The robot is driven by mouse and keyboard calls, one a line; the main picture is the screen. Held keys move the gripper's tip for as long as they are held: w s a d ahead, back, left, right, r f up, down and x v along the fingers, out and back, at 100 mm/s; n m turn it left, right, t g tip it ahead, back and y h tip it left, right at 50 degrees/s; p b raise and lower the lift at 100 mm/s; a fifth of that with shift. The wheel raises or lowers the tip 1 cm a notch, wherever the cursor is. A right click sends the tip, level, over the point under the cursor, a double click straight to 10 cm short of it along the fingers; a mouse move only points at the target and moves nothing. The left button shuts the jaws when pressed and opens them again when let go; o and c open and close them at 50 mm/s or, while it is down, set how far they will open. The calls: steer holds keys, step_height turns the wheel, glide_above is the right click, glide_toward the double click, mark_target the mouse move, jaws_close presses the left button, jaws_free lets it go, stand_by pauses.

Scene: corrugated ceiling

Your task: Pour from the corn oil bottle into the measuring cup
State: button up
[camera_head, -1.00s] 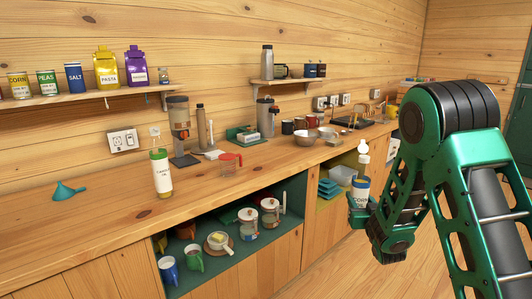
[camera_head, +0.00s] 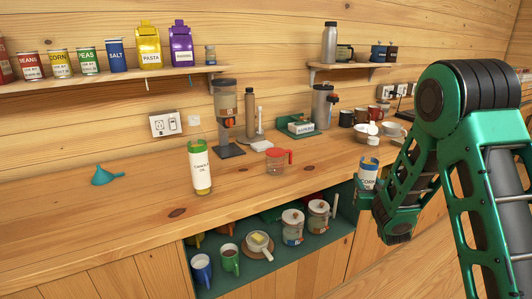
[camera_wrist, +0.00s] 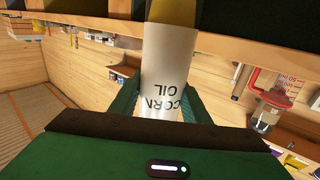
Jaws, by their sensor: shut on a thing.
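My gripper (camera_head: 366,192) is shut on the corn oil bottle (camera_head: 369,175), a pale bottle with a blue label and white top. The bottle is roughly upright, in front of the counter's edge and right of the measuring cup. The measuring cup (camera_head: 276,162) is clear with a red handle and stands upright on the counter. It also shows at the right of the wrist view (camera_wrist: 276,98). Bottle and cup are apart.
A canola oil bottle (camera_head: 201,172) stands left of the cup, and a teal funnel (camera_head: 106,176) lies farther left. A coffee grinder (camera_head: 226,110) and a green-based scale (camera_head: 299,126) stand behind. Mugs and jars fill the open shelf (camera_head: 270,263) below.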

steer(key=shift+w+d, duration=0.2)
steer(key=shift+d, duration=0.15)
steer(key=shift+d+f, duration=0.1)
steer(key=shift+f, duration=0.7)
steer(key=shift+r, duration=0.3)
